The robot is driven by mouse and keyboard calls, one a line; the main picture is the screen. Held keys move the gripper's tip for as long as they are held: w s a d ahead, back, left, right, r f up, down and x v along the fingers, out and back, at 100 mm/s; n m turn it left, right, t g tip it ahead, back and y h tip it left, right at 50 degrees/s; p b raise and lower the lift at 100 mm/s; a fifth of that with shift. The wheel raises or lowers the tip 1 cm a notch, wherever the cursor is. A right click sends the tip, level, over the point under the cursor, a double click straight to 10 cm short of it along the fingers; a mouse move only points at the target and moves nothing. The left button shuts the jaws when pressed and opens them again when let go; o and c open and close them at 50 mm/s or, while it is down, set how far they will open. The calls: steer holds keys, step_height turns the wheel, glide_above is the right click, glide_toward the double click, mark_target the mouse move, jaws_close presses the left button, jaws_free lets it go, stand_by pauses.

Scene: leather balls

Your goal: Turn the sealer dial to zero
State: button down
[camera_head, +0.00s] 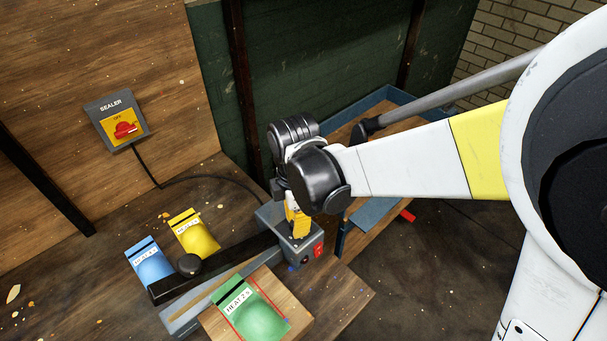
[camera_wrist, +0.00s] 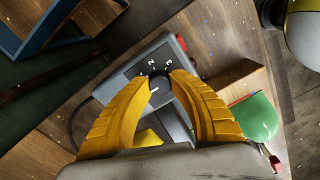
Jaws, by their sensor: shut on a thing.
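The heat sealer (camera_head: 306,232) is a grey box with a long black arm, on the bench. Its round black dial (camera_wrist: 158,88) shows in the wrist view, with a pale pointer line and the marks 1, 2 and 3 around its far side; other marks are hidden. My gripper (camera_head: 296,233) points down at the box top, and its yellow fingers (camera_wrist: 160,82) are shut on the dial, one on each side. In the head view, my gripper hides the dial. I cannot tell exactly which mark the pointer meets.
A wall switch (camera_head: 118,122) labelled SEALER has a red knob. A blue-edged wooden crate (camera_head: 377,98) stands behind my arm.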

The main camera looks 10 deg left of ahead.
stand_by(0.4)
steer(key=c, duration=1.1)
jaws_free()
step_height(320, 180, up, 12)
